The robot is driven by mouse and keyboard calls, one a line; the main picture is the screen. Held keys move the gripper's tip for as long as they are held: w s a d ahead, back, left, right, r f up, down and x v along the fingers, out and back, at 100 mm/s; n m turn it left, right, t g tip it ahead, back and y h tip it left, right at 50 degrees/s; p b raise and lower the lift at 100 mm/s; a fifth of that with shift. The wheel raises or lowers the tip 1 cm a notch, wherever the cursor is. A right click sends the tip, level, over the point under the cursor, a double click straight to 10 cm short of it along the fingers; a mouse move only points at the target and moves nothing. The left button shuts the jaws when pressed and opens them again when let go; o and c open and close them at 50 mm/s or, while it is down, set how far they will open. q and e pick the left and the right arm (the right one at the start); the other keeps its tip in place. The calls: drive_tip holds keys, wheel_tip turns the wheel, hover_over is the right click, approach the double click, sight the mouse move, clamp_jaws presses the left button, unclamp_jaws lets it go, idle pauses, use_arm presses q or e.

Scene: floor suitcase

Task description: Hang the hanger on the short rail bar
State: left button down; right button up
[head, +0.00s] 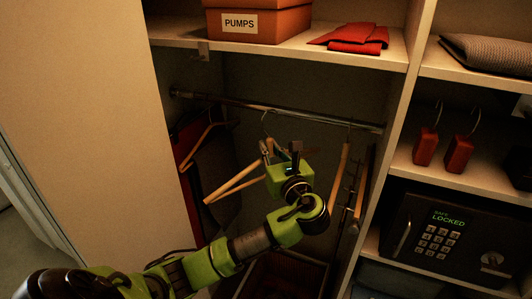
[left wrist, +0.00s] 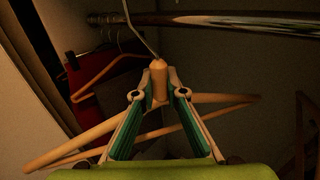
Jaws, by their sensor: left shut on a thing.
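The wooden hanger (head: 232,184) is held in the closet below the short rail bar (head: 285,108). My left gripper (head: 268,150) is shut on the hanger's neck, which shows between the two fingers in the left wrist view (left wrist: 160,84). The wooden arms spread out to both sides behind the fingers. Its metal hook (left wrist: 138,32) points up, close to the rail bar (left wrist: 220,19). In the head view the hook top is at about the rail's height; I cannot tell whether it is over the bar. My right gripper is not in view.
Another hanger (head: 197,148) with dark and red clothes hangs at the rail's left. Wooden hangers (head: 339,174) hang at its right. A shelf with an orange PUMPS box (head: 258,22) and red cloth (head: 352,37) is above. A black safe (head: 440,240) stands at the right.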

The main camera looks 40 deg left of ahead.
use_arm(q)
drive_tip(key=w+a+f+b, duration=0.1)
drive_tip(key=w, duration=0.4)
drive_tip(key=w+a+f+b, duration=0.1)
drive_tip(key=w, duration=0.4)
drive_tip(key=shift+w+a+f, duration=0.3)
drive_tip(key=shift+w, duration=0.05)
idle(0.4)
drive_tip(key=shift+f, duration=0.4)
idle(0.6)
drive_tip(key=c, duration=2)
unclamp_jaws()
drive_tip(key=shift+r, duration=0.1)
